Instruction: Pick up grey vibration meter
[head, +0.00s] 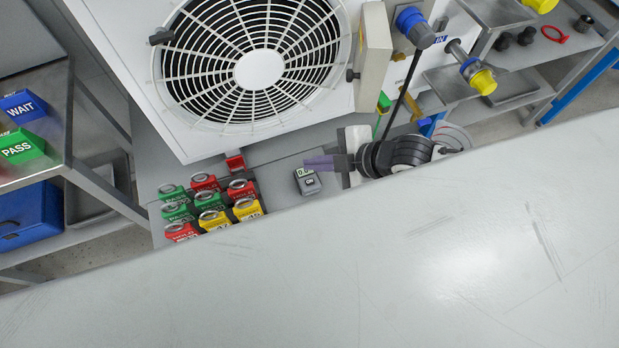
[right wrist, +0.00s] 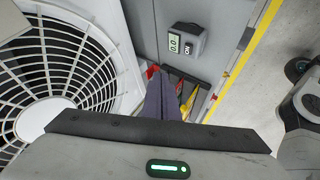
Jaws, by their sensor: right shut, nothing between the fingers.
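My left gripper is not in view.
Several red, green and yellow tags (head: 210,200) sit left of the meter. Shelves with WAIT (head: 23,106) and PASS (head: 22,147) blocks are at left. A pale scratched surface covers the bottom of the head view.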

